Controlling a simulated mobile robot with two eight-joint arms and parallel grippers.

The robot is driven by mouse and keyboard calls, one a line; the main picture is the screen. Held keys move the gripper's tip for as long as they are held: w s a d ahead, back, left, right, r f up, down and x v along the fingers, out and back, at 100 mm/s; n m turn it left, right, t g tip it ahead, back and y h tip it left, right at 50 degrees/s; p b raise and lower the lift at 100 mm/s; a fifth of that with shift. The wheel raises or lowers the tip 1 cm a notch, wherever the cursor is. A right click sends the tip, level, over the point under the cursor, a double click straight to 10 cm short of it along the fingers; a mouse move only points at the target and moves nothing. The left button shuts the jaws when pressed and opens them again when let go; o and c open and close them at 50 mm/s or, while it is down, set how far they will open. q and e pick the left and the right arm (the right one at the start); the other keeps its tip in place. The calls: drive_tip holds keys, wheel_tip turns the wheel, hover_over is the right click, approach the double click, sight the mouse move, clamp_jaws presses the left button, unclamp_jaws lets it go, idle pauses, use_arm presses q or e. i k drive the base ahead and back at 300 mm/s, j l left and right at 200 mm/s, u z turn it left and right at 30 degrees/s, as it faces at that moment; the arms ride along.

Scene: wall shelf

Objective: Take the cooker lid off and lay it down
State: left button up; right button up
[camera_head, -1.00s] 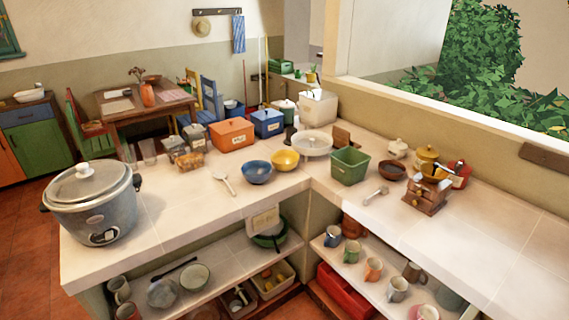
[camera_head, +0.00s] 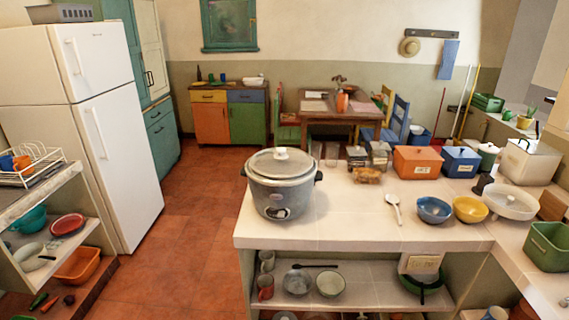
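The cooker (camera_head: 281,197) is a grey pot with dark side handles, standing upright on the left end of the white tiled counter. Its lid (camera_head: 262,165) is on top, a pale disc with a white knob (camera_head: 282,153). The counter top (camera_head: 345,220) is bare just to the right of the cooker. Neither of my grippers shows in the head view.
A white spoon (camera_head: 394,207), a blue bowl (camera_head: 433,210) and a yellow bowl (camera_head: 469,209) lie right of the cooker. Jars, an orange box (camera_head: 418,162) and a blue box (camera_head: 461,162) line the back edge. Open floor (camera_head: 195,235) lies left of the counter.

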sight(281, 162)
drive_tip(key=z, duration=0.4)
drive_tip(key=j+z, duration=0.15)
drive_tip(key=z, duration=0.2)
drive_tip(key=i+j+z, duration=0.1)
drive_tip(key=z, duration=0.3)
drive_tip(key=j+z, duration=0.75)
drive_tip(key=j, duration=0.25)
